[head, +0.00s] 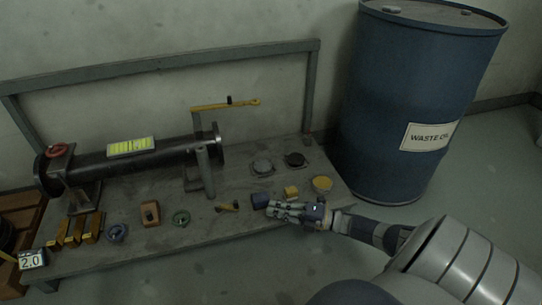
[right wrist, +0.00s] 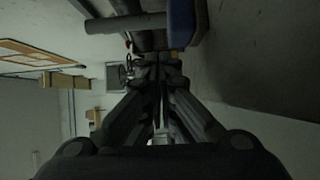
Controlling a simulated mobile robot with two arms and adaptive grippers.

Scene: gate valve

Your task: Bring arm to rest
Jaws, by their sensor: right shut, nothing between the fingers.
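My right gripper (head: 290,211) is at the front right edge of the grey workbench (head: 160,245) in the head view. Its arm comes in from the lower right. Its fingers point left and lie together, with nothing held. In the right wrist view the closed fingers (right wrist: 155,75) run up the middle of the picture. A small dark blue block (head: 261,199) is just beyond the fingertips; I cannot tell whether they touch. My left gripper is not in view.
A blue waste oil drum (head: 400,100) stands right of the bench. A dark pipe (head: 110,168) with a yellow lever (head: 226,106) lies along the bench. A yellow block (head: 291,192) and a yellow round part (head: 322,184) sit near the gripper. The floor at front is clear.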

